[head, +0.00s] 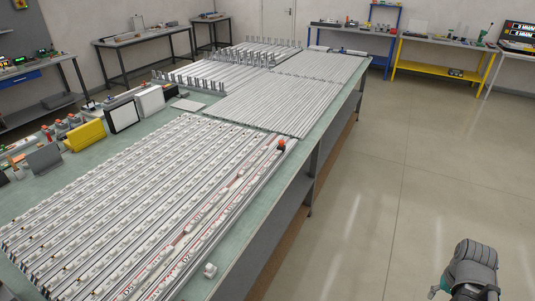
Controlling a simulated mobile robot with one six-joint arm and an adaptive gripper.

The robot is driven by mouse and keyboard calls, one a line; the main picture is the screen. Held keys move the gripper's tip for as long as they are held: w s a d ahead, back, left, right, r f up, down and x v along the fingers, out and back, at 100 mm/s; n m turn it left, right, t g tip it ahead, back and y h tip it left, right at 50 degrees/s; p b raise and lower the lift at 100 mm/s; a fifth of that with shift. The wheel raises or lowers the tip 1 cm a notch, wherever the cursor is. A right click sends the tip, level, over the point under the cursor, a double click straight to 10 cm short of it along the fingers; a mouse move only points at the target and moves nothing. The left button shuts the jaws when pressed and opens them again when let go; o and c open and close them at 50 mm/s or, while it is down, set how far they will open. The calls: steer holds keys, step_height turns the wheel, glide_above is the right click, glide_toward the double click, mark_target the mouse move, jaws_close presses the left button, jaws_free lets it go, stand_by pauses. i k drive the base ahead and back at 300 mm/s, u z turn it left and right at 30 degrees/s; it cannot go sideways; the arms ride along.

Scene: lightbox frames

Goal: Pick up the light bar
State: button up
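Long white light bars (110,205) lie side by side on the green table (292,182), filling its near part, with rows of small fittings along them. The bars nearest the right edge carry red markings, and an orange-red piece (281,145) sits at their far end. I cannot tell which single bar is meant. Part of my grey arm shows at the bottom right, over the floor and apart from the table. My gripper's fingertips do not show.
More pale bars (275,103) lie on the table's far half. Boxes, a yellow holder (85,135) and tools line its left side. A small white part (210,270) sits near the front right edge. The floor (410,160) to the right is clear. Workbenches stand along the walls.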

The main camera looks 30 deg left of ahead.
mark_target(245, 168)
steer(key=u, duration=0.1)
steer(key=i, duration=0.75)
steer(key=u, duration=0.75)
steer(key=i, duration=0.9)
steer(key=u, duration=0.55)
steer(key=k, duration=0.95)
steer(key=u, duration=0.15)
steer(key=i, duration=0.6)
